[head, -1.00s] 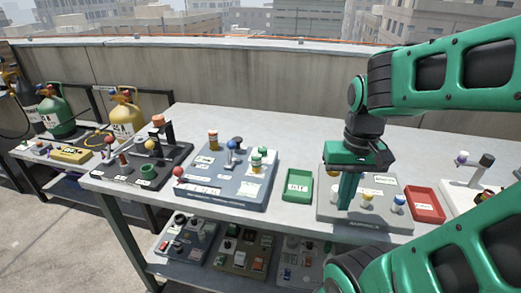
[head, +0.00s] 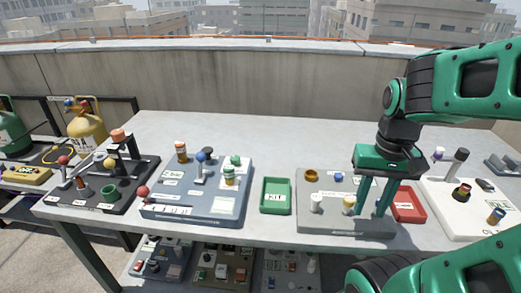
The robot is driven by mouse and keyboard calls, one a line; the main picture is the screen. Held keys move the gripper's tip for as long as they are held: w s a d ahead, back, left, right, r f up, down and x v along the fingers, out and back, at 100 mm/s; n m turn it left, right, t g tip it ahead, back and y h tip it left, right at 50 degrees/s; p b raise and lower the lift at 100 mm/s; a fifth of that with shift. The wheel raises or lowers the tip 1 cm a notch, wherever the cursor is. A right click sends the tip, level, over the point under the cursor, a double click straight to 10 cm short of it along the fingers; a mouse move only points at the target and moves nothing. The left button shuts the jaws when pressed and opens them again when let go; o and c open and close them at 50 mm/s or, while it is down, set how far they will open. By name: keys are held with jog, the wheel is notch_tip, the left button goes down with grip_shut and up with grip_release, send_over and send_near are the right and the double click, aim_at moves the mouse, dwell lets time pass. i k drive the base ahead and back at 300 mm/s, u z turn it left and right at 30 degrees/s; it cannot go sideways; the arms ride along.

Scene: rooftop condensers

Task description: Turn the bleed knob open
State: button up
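A grey panel (head: 325,226) on the bench carries several small knobs. A white knob (head: 316,204) and a cream-yellow knob (head: 349,204) stand along its front. A brown round knob (head: 311,175) and a small blue one (head: 339,177) are behind them. The labels are too small to read, so I cannot tell which is the bleed knob. My gripper (head: 371,213) points down at the panel's right part, just right of the cream-yellow knob. Its two green fingers are apart, with nothing clearly seen between them. The fingers hide the panel's front right knob.
A green KIT tray (head: 264,207) lies left of the panel and a red tray (head: 421,216) close on its right. A blue-grey panel (head: 225,209) and a dark panel (head: 75,199) stand farther left. A white board (head: 470,226) is at right. The bench's back is clear.

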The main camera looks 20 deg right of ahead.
aim_at(236, 160)
jog(key=z, duration=0.1)
jog(key=k, duration=0.7)
jog(key=u, duration=0.75)
jog(key=i, duration=1.05)
